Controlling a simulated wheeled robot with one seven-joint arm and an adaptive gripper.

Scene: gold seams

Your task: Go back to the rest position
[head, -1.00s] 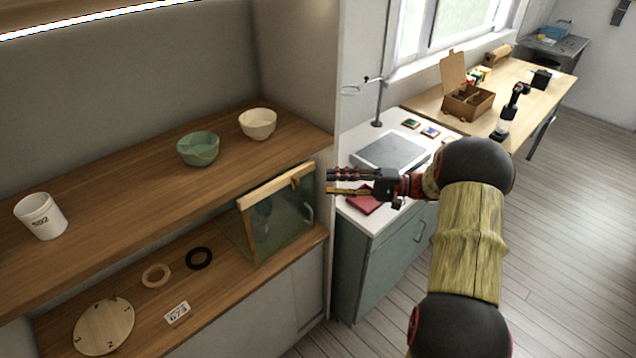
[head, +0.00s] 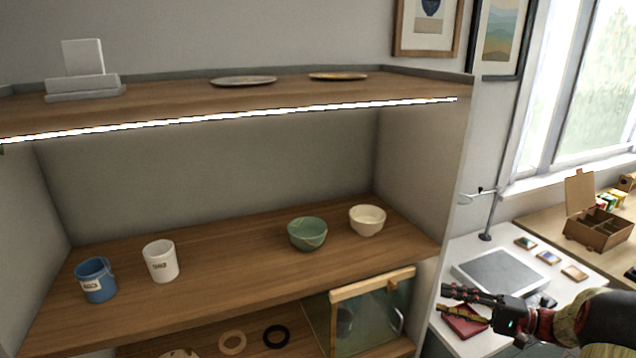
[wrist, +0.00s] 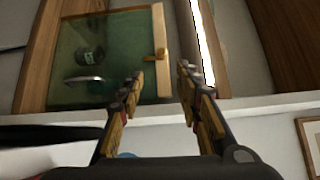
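My gripper (head: 468,305) is at the lower right of the head view, reaching left over the white counter beside the shelf unit. In the wrist view its two fingers (wrist: 156,95) stand apart with nothing between them, so it is open and empty. Beyond the fingertips the wrist view shows a green glass panel in a wooden frame (wrist: 162,50), with a small wooden knob. In the head view this glass-fronted box (head: 370,310) stands on the lower shelf, left of my gripper and apart from it.
The middle shelf (head: 230,275) holds a blue bucket (head: 96,282), a white cup (head: 160,262), a green bowl (head: 307,234) and a cream bowl (head: 367,220). A red book (head: 464,322) and a grey slab (head: 498,271) lie on the counter. An open cardboard box (head: 598,228) stands beyond.

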